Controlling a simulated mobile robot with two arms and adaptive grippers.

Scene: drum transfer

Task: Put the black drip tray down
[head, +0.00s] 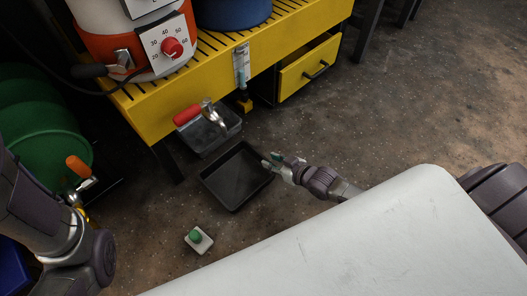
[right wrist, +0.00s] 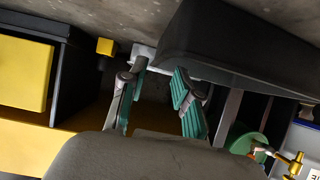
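The black drip tray (head: 236,176) is a shallow square tray with a raised rim. In the head view it appears to lie flat on the floor in front of the yellow stand. My right gripper (head: 271,160) is at the tray's right rim. In the right wrist view its green-padded fingers (right wrist: 156,92) stand apart with a gap between them. The dark tray wall (right wrist: 235,40) shows beyond the right-hand finger, and nothing is visibly clamped. Whether that finger touches the tray is unclear. My left arm enters at the left edge of the head view; its gripper is not visible.
The yellow slatted stand (head: 190,88) bears an orange-and-white drum heater and a blue drum. A red-handled tap (head: 187,114) hangs over a grey container (head: 212,135). A white box with a green button (head: 198,239) sits near the tray. Open floor lies at right.

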